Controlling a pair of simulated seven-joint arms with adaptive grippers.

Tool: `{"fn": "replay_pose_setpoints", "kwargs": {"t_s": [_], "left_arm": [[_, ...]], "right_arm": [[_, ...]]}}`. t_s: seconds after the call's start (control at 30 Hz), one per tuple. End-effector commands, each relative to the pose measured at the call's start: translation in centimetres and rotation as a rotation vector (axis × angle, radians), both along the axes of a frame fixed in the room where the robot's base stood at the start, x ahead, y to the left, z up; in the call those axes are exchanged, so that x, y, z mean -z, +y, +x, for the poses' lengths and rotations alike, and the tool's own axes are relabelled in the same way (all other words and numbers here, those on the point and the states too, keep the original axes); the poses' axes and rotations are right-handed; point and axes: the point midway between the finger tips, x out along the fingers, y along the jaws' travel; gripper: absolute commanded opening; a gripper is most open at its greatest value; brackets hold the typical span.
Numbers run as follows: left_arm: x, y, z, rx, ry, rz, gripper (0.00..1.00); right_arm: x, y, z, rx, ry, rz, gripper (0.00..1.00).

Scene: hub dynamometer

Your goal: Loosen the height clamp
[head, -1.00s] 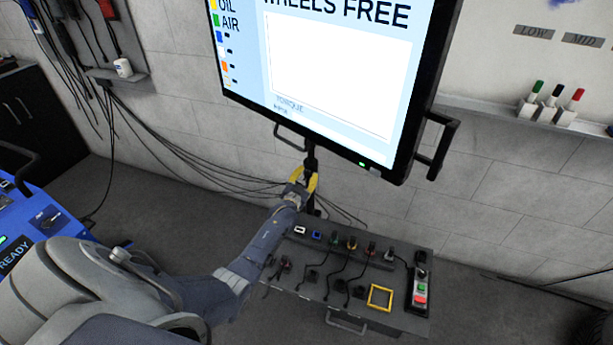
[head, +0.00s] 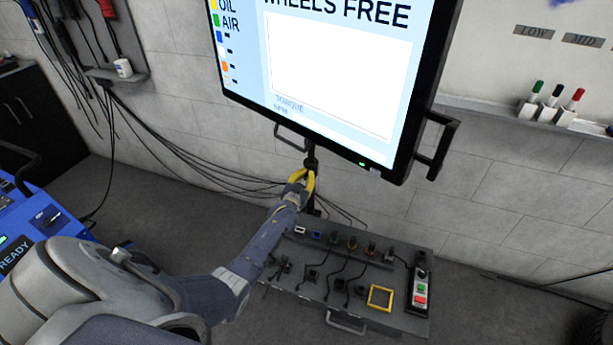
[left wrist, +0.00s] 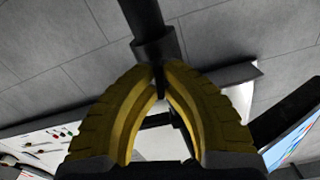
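The monitor stand's dark pole (head: 310,150) runs down below the screen. The height clamp shows in the left wrist view as a dark collar (left wrist: 153,49) around the pole, with a thin dark lever below it. My left gripper (head: 311,173) has yellow fingers and is at the pole just under the screen. In the left wrist view its fingertips (left wrist: 162,82) come almost together, with the thin lever between them. The fingers hide part of the lever. My right gripper is in neither view.
The large monitor (head: 330,70) hangs right above my left gripper, with side handles. A grey panel (head: 390,318) with sockets, cables and a yellow square frame lies below. Cables (head: 200,163) run along the wall behind. A blue machine (head: 40,215) stands at the left.

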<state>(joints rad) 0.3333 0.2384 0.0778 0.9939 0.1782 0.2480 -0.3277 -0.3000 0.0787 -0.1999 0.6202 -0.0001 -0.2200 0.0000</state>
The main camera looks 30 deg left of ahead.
Motion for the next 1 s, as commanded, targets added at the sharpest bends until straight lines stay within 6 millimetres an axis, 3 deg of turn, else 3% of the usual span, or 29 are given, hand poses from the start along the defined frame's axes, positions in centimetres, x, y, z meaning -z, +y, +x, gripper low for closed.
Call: {"fn": "replay_pose_setpoints", "kwargs": {"t_s": [0.13, 0.2, 0.37, 0.73, 1.0], "left_arm": [[0.0, 0.0, 0.0, 0.0, 0.0, 0.001, 0.0], [0.0, 0.0, 0.0, 0.0, 0.0, 0.002, 0.12], [0.0, 0.0, 0.0, 0.0, 0.0, 0.002, 0.3], [0.0, -0.1, -0.5, 0.0, 0.0, 0.001, 0.3], [0.1, -0.8, -3.6, 0.0, 0.001, 0.002, 0.3]], "right_arm": [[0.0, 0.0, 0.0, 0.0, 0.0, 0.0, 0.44], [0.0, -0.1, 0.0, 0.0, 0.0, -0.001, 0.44], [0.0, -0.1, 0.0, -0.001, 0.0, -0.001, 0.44], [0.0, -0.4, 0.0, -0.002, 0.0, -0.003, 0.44], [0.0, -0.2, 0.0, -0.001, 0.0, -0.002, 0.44]]}}
